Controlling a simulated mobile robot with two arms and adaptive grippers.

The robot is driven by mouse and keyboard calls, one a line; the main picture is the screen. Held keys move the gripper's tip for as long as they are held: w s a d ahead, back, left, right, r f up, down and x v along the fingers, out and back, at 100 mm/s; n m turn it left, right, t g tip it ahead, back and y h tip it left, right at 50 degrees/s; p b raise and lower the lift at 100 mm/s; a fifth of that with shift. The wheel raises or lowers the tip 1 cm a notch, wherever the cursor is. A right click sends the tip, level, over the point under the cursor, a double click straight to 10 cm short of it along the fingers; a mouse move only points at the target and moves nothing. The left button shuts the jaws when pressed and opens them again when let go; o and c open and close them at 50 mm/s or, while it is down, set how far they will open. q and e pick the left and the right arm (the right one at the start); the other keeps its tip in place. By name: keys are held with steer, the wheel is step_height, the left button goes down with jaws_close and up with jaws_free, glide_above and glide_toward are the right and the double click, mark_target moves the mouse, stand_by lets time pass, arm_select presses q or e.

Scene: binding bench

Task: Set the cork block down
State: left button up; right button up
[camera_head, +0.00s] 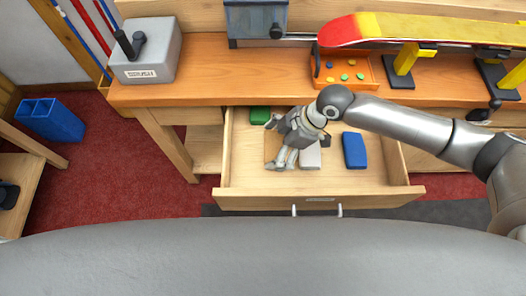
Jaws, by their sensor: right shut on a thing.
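The cork block (270,147) is a tan-brown piece in the open drawer (318,202), largely hidden behind my right gripper. My right gripper (283,162) reaches down into the drawer from the right and is shut on the cork block. I cannot tell whether the block touches the drawer floor. My left gripper is not in view.
The drawer also holds a green block (260,115), a pale grey block (310,155) and a blue block (355,150). Above is the wooden bench top (225,70) with a grey box (146,55), an orange tray (345,72) and a skateboard-like board (430,28).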

mark_target(257, 159)
steer(key=a+f, duration=0.1)
steer(key=f, duration=0.1)
steer(key=w+a+f, duration=0.1)
steer(key=shift+a+f, duration=0.35)
steer(key=shift+a, duration=0.05)
steer(key=f, duration=0.3)
steer(key=shift+a+f, duration=0.2)
steer(key=shift+f, duration=0.1)
steer(key=shift+f, duration=0.15)
steer(key=o, duration=0.6)
steer(key=shift+o, duration=0.2)
